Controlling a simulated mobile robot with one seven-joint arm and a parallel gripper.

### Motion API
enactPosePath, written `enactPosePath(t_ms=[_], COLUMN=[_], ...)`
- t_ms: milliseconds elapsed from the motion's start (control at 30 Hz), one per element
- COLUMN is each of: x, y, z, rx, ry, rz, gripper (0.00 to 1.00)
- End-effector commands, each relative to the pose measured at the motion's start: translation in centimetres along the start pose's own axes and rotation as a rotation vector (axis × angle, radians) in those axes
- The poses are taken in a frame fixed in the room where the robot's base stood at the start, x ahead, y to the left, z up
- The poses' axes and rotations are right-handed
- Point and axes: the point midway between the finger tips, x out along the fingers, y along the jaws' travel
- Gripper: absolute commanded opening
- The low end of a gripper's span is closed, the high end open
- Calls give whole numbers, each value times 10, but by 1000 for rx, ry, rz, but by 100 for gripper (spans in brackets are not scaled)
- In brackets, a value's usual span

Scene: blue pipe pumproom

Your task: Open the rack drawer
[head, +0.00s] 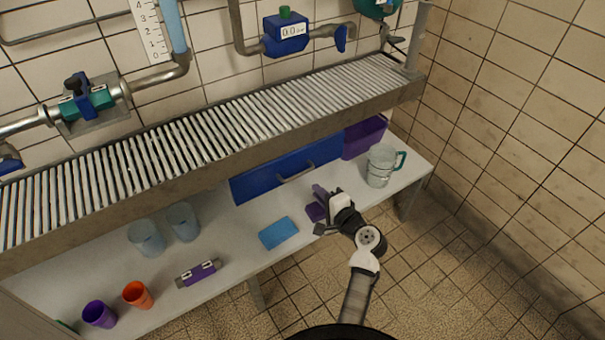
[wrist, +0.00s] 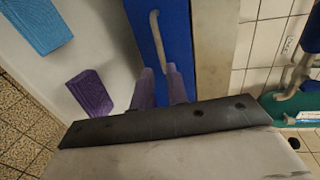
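The rack drawer (head: 262,181) has a wide blue front under the slatted metal rack (head: 215,130) and appears shut. Its grey bar handle (head: 297,174) sits on the front; in the wrist view the handle (wrist: 156,36) runs up the blue front (wrist: 178,30). My gripper (head: 319,191) is in front of the drawer's right part, near the handle's right end. In the wrist view its two purple fingers (wrist: 160,71) stand apart, with a narrow gap. The handle's near end lies at or just beyond the fingertips; I cannot tell whether it touches them. Nothing is visibly held.
A purple block (head: 315,212) and a blue block (head: 278,233) lie on the white shelf below my gripper. A glass jug (head: 381,166) and a purple bin (head: 364,138) are to the right. Cups (head: 138,294) and a purple device (head: 199,272) are left. Floor in front is clear.

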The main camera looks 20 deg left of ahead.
Motion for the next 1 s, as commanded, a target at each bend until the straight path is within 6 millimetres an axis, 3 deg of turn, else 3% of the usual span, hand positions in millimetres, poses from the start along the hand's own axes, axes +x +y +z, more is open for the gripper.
enactPosePath(t_ms=[300, 500, 700, 967, 1000], x=[70, 100, 112, 113, 113], y=[2, 1, 0, 0, 0], z=[0, 0, 0, 0, 0], rx=[-4, -4, -4, -4, -4], ry=[-1, 1, 1, 2, 2], rz=[-2, -2, 0, 0, 0], gripper=[15, 15, 15, 15, 11])
